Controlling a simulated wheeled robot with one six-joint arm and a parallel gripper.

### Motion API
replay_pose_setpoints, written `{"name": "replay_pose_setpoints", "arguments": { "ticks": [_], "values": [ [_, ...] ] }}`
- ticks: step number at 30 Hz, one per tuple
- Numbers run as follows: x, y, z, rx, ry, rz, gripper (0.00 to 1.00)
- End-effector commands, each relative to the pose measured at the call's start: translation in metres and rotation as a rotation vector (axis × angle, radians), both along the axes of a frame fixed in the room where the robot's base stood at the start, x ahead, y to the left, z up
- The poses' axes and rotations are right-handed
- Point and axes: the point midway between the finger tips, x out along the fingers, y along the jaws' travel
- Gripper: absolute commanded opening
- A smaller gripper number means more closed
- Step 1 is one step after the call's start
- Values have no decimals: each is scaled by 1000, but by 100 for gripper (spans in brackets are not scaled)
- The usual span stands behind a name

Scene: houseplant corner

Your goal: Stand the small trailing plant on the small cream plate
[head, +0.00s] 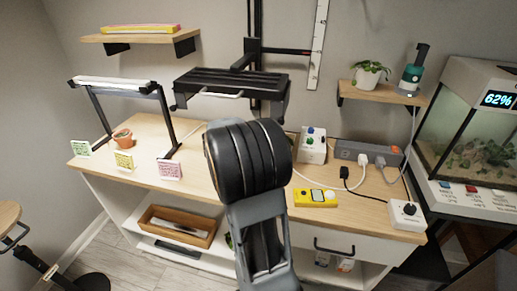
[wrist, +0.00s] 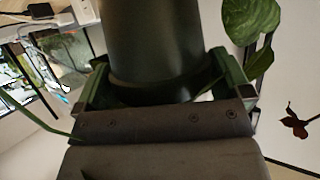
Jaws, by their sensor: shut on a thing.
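My gripper (wrist: 158,92) is shut on a dark, round pot, which I take to be the small trailing plant's (wrist: 153,45). One finger is on each side of the pot. A broad green leaf (wrist: 250,22) hangs beside the pot at the upper right in the wrist view, and a thin green stem shows at lower left. In the head view my arm hides the gripper and the pot; a little green shows beside the arm near the lower shelf. I cannot make out the small cream plate in either view.
A wooden tray (head: 177,226) is on the lower shelf. A white-potted plant (head: 368,76) stands on the right wall shelf, beside a glass tank (head: 470,120).

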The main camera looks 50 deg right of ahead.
Motion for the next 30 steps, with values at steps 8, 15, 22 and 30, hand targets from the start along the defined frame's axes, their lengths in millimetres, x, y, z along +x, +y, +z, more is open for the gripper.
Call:
{"name": "replay_pose_setpoints", "arguments": {
  "ticks": [8,15,22,30],
  "values": [
    [0,-14,-18,1,3,-2,67],
    [1,-12,-43,0,2,1,67],
    [1,-12,-45,-1,-1,0,67],
    [1,-12,-48,-1,-1,1,67]
  ]
}}
